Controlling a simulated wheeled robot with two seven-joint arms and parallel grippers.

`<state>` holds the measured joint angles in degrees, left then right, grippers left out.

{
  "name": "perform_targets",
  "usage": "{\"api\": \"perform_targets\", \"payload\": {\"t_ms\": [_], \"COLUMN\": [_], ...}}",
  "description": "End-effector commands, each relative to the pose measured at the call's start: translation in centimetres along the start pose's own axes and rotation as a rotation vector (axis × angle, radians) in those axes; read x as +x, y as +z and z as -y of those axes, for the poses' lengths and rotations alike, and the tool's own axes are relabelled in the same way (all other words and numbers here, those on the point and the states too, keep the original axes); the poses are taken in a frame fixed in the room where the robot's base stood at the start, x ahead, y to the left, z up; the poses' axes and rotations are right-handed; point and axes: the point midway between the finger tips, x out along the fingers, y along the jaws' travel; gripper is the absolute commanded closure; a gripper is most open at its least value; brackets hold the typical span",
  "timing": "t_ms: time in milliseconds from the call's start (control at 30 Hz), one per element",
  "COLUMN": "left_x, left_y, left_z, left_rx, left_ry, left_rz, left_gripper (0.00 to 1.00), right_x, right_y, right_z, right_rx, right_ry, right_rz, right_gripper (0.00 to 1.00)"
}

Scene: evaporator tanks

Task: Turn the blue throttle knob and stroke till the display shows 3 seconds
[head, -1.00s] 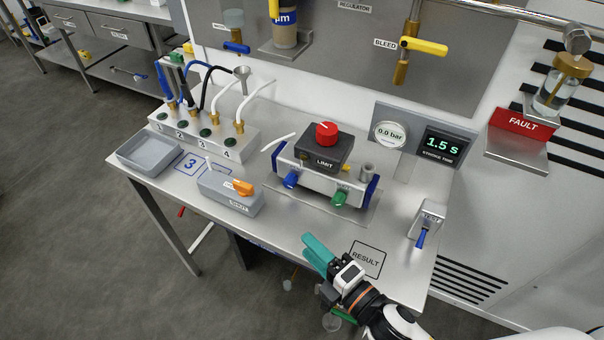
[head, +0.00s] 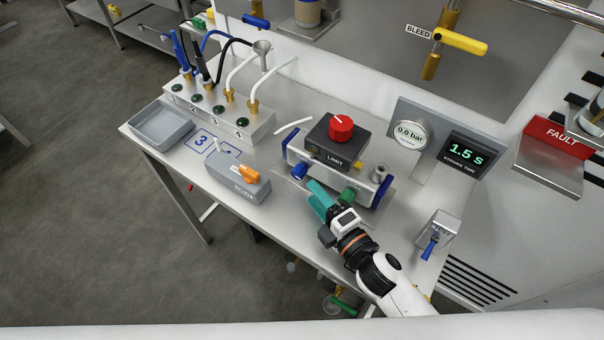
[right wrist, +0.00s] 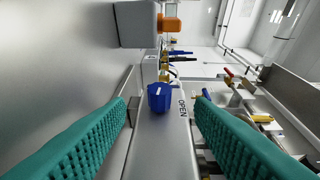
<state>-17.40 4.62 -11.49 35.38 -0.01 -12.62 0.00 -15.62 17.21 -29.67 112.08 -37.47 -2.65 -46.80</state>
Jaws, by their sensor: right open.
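The blue throttle knob (head: 299,171) sits on the front left of the silver cylinder unit under the LIMIT box. In the right wrist view the blue knob (right wrist: 160,97), with a white mark on top, lies ahead between my fingers and apart from them. My right gripper (head: 316,193) is open, with teal fingers, just to the right of and in front of the blue knob; its fingers (right wrist: 158,140) frame the knob. A green knob (head: 349,194) is beside the gripper. The display (head: 466,150) reads 1.5 s, stroke time. My left gripper is not in view.
The grey box with an orange lever (head: 238,180) stands left of the gripper. A red knob (head: 341,126) tops the LIMIT box (head: 333,143). A gauge (head: 409,134) reads 0.0 bar. A blue toggle switch (head: 430,248) stands at right. A grey tray (head: 161,124) lies at left.

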Motion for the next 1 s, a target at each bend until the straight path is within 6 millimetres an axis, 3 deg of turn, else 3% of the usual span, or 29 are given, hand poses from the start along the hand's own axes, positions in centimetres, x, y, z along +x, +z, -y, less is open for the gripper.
{"api": "perform_targets", "payload": {"t_ms": [100, 300, 733, 1000], "left_x": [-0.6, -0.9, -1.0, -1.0], "left_y": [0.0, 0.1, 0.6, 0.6], "left_z": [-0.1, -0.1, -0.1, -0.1], "left_rx": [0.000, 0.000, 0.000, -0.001], "left_ry": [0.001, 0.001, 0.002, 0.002], "left_rz": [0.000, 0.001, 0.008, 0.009], "left_gripper": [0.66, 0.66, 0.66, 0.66], "right_x": [2.5, 5.2, 6.1, 6.1], "right_y": [0.0, 0.0, 0.0, 0.0], "right_z": [0.3, 0.1, 0.0, 0.0], "right_rx": [0.000, 0.001, 0.001, 0.001], "right_ry": [-0.003, -0.001, 0.000, 0.000], "right_rz": [0.000, 0.000, 0.000, 0.000], "right_gripper": [0.51, 0.51, 0.51, 0.96]}}
